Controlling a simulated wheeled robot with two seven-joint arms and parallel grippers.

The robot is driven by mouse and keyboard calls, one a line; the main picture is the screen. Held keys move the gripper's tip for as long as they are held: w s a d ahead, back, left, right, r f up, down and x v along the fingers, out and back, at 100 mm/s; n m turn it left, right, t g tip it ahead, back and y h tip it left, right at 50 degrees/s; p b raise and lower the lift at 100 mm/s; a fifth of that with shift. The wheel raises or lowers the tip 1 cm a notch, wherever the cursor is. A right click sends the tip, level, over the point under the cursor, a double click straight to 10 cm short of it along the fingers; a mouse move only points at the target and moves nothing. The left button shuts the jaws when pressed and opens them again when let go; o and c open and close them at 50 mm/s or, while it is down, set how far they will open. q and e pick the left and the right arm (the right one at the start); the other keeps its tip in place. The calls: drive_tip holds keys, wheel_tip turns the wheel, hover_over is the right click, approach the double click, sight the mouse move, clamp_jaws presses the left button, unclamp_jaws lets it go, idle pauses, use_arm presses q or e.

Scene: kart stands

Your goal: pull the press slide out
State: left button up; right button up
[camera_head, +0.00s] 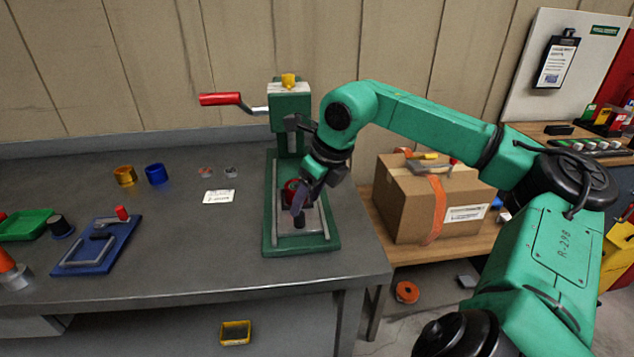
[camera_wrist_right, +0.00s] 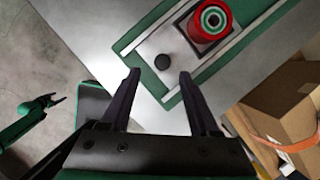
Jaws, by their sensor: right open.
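The green press (camera_head: 290,112) stands on the grey bench, its red-handled crank pointing left. Its pale slide plate (camera_head: 316,222) lies between rails on the green base. A black knob (camera_head: 299,220) stands at the plate's near end; it also shows in the right wrist view (camera_wrist_right: 162,62). A red cup (camera_wrist_right: 209,22) with a ring-shaped part inside sits on the plate behind the knob. My right gripper (camera_wrist_right: 158,75) is open, pointing at the knob, which appears just beyond and between its fingertips. Contact is not visible. A small green arm with a dark gripper (camera_wrist_right: 50,101), apparently my left, shows at the wrist view's left.
A blue fixture (camera_head: 97,247), green tray (camera_head: 25,225), yellow ring (camera_head: 124,175) and blue ring (camera_head: 156,174) lie left on the bench. A white card (camera_head: 218,197) lies nearer the press. A cardboard box (camera_head: 415,200) stands right. Bench around the base's front is clear.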

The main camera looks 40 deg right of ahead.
drive_tip(key=v, duration=0.8)
drive_tip(key=shift+s, duration=0.15)
drive_tip(key=shift+r, duration=0.15)
